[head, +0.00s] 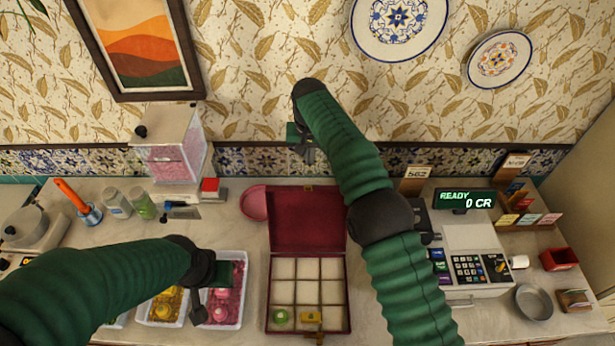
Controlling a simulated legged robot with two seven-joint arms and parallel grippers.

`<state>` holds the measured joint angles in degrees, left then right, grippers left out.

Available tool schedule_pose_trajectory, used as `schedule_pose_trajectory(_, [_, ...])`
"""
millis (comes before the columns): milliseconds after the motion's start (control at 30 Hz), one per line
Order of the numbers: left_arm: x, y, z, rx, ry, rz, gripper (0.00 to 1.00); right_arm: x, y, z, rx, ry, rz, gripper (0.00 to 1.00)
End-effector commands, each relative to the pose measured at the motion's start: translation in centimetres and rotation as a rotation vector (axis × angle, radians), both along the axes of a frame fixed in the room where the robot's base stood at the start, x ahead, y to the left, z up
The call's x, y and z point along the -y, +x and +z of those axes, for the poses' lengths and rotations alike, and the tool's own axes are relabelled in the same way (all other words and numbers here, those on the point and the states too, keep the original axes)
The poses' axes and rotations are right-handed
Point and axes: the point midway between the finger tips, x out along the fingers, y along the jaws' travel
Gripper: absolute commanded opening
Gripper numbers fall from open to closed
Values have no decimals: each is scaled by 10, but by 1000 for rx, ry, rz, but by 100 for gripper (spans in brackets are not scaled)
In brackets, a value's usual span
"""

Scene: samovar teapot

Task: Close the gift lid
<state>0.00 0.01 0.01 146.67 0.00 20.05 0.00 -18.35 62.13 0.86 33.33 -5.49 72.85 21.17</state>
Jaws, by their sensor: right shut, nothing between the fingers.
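The gift box (347,292) stands open on the counter, with a cream compartment grid. Its dark red lid (306,218) is raised at the back, toward the wall. A green piece (281,316) and a yellow piece (310,317) sit in the front compartments. My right gripper (304,152) is shut and empty, behind and above the lid's back edge, near the tiled wall; I see no clear contact. My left gripper (203,306) hangs over the bin of pink pieces (237,290), left of the box; its fingers are too dark and overlapped to read.
A pink bowl (254,203) sits close by the lid's left side. A bin of yellow pieces (163,306) stands at the front left. A cash register (468,262) and metal bowl (534,302) are on the right. A clear dispenser (171,152) stands at the back left.

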Motion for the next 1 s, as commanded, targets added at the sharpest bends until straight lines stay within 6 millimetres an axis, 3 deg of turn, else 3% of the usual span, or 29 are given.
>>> schedule_pose_trajectory(367, [0,0,23,0,0,0,36,2,17,-74,-4,0,-1,0])
schedule_pose_trajectory(1000, [0,0,42,0,0,0,36,1,-23,-71,0,0,0,0])
